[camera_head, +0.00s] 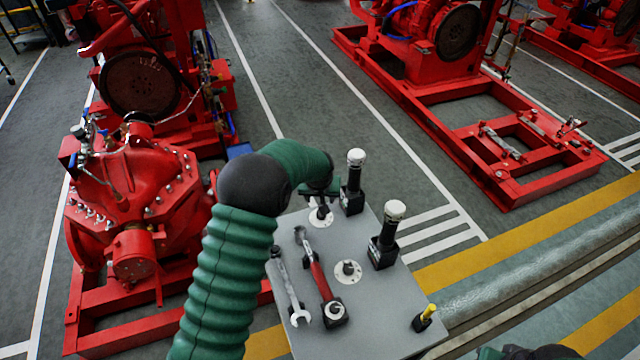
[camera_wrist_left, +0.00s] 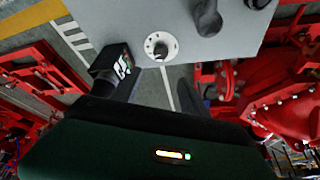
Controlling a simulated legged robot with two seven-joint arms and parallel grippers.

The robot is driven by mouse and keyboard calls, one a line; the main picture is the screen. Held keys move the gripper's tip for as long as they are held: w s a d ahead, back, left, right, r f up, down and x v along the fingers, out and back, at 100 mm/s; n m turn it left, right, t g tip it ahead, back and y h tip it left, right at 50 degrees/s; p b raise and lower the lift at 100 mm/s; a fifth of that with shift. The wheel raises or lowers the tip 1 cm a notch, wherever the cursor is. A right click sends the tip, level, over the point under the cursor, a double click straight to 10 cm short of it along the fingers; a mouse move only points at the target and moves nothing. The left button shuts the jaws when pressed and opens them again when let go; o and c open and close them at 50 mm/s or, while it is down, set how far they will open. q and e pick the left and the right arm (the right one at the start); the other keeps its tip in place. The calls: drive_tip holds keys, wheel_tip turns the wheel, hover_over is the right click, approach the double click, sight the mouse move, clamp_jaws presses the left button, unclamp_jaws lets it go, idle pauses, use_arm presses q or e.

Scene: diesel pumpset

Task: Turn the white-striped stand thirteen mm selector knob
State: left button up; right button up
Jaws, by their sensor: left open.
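The stand (camera_head: 375,322) is a grey plate with two round white dials, each with a small knob in the middle. The far selector knob (camera_head: 321,212) is partly hidden under my left gripper (camera_head: 322,194). In the left wrist view this knob (camera_wrist_left: 160,48) sits on a white dial with dark dots, just beyond the gap between my left fingers (camera_wrist_left: 155,92). The fingers are apart and empty. The near selector knob (camera_head: 348,269) stands free on its own dial. I cannot tell which knob has the white stripe.
Two black holders with white-capped handles (camera_head: 355,168) (camera_head: 393,220) stand on the stand's right side. An open-ended wrench (camera_head: 293,295) and a red-handled tool (camera_head: 320,282) lie left. A yellow-tipped piece (camera_head: 427,313) is at the near right. Red pumpsets (camera_head: 140,200) surround the stand.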

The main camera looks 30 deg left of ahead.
use_arm(q)
drive_tip(key=p+v, duration=0.4)
drive_tip(key=v, duration=0.4)
drive_tip(key=shift+w, duration=0.2)
idle(0.4)
drive_tip(key=b+v, duration=0.1)
drive_tip(key=v, duration=1.5)
drive_tip(key=shift+r, duration=0.35)
